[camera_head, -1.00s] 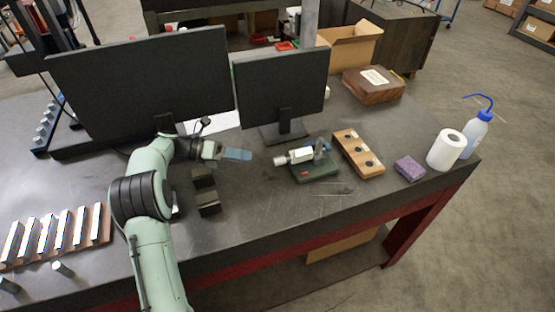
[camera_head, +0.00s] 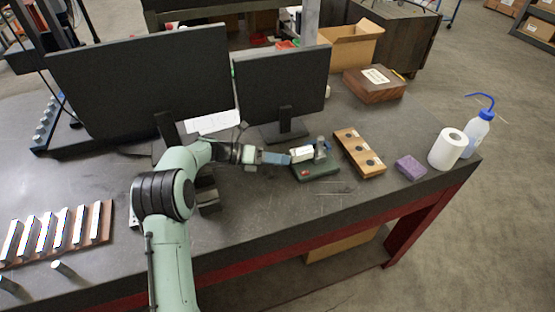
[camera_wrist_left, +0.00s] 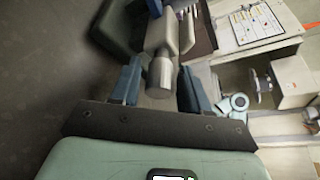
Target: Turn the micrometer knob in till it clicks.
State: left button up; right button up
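The micrometer (camera_head: 302,153) has a white body and lies in a stand with a green base (camera_head: 318,170) on the bench. My left gripper (camera_head: 280,158) is at its left end, and its blue fingers hide the knob in the head view. In the left wrist view the grey knob (camera_wrist_left: 161,75) lies between the two blue fingers, with a gap visible on each side. The left gripper is open around the knob. My right gripper is in neither view.
A wooden block with dark holes (camera_head: 358,153) stands right of the stand, then a purple sponge (camera_head: 410,167), a white roll (camera_head: 447,150) and a wash bottle (camera_head: 477,135). Two monitors (camera_head: 282,90) stand behind.

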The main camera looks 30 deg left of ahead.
pick_arm(q)
grip_shut()
jog(key=shift+r+m+y+p, duration=0.3)
jog(key=shift+m+p, duration=0.1)
jog(key=shift+p, duration=0.25)
jog(key=shift+f, duration=0.1)
jog(key=shift+m+y, duration=0.3)
jog(key=shift+m, duration=0.2)
jog(key=shift+f+m+t+y+b, duration=0.1)
jog(key=shift+m+t+y+b, duration=0.55)
jog(key=shift+m, duration=0.45)
jog(key=shift+m+b, duration=0.3)
jog(key=shift+m, duration=0.1)
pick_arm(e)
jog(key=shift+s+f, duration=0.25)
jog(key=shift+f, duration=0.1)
pick_arm(q)
jog(key=shift+r, duration=0.2)
